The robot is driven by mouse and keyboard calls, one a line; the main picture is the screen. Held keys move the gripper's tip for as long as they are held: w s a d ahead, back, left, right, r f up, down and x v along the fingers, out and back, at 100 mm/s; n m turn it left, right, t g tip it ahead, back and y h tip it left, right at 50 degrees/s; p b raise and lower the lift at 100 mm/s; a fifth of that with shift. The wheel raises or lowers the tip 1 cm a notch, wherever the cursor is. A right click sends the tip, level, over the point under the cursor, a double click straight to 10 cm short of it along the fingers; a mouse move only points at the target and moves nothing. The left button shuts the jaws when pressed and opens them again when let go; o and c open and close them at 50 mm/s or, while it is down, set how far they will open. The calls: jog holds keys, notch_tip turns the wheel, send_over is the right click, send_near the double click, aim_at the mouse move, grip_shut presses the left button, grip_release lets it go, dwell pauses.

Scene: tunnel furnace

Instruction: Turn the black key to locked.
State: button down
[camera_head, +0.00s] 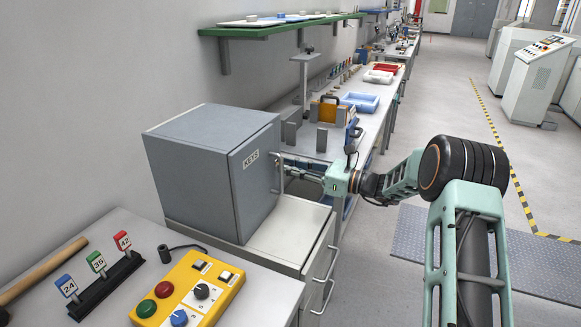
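A grey metal cabinet (205,170) with a label that seems to read "KEYS" (251,158) stands on a light counter; its door is on the right side and looks closed. My gripper (284,164) reaches in from the right, with its fingers right at the door front beside the label. A thin vertical bar, seemingly a handle (280,184), shows just below the fingers. I cannot make out a black key; the fingers may hide it, or it is too small. Whether the fingers are open or shut is too small to tell.
A yellow control box (215,296) with knobs and buttons lies in front. Left of it is a black rack (103,286) with numbered tags and a wooden handle (42,270). Behind the cabinet, a workbench (316,140) holds tools and trays.

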jog(key=shift+f+n+b, duration=0.1)
jog(key=shift+n+b, duration=0.2)
jog(key=shift+b, duration=0.1)
jog(key=n+b, duration=1.7)
jog(key=b, duration=0.4)
jog(key=shift+n, duration=0.3)
jog(key=c, duration=1.7)
grip_release()
